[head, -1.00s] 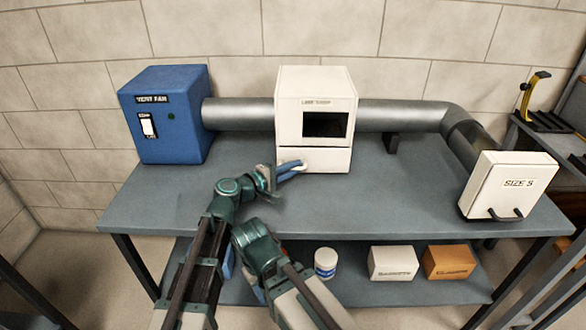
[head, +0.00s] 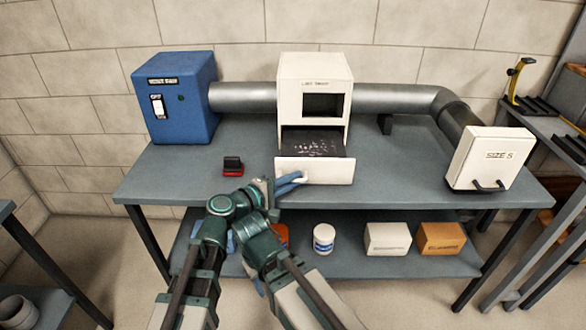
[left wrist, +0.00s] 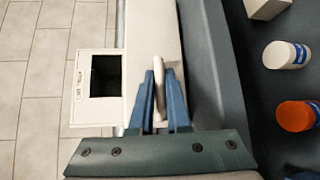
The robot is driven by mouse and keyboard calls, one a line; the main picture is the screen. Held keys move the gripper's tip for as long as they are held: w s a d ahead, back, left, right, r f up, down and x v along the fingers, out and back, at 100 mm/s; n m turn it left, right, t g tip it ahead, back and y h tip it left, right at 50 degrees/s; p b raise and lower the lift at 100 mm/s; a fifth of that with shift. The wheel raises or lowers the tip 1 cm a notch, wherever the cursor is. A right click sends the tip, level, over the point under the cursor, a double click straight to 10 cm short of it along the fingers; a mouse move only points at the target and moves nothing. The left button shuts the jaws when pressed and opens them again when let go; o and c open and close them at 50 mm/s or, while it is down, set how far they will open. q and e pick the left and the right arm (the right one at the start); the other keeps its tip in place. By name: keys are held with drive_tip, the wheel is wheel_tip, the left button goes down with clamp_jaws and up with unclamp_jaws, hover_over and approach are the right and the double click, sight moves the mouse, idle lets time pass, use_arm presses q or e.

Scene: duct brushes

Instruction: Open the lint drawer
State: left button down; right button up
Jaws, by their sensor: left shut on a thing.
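The lint trap (head: 314,72) is a cream box on the duct with a dark window. Its lint drawer (head: 330,172) is slid out at the front, and the dark tray (head: 312,142) inside shows with pale lint specks on it. My left gripper (head: 291,180) is shut on the drawer's handle, at the left half of the drawer front. In the left wrist view the blue fingers of my left gripper (left wrist: 160,95) stand on both sides of the pale handle (left wrist: 158,82). I cannot make out my right gripper.
A blue vent fan box (head: 177,98) stands left. A red and black block (head: 233,166) lies on the bench (head: 410,160). A SIZE 5 panel (head: 492,157) stands right. The lower shelf holds a white jar (head: 324,239) and two boxes.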

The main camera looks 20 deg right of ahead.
use_arm(q)
drive_tip(key=shift+s+a, duration=0.3)
drive_tip(key=shift+s, duration=0.6)
use_arm(e)
drive_tip(key=shift+s+a, duration=0.15)
drive_tip(key=shift+s, duration=0.25)
use_arm(q)
drive_tip(key=c, duration=1.2)
unclamp_jaws()
drive_tip(key=shift+o, duration=0.2)
drive_tip(key=shift+w, duration=0.1)
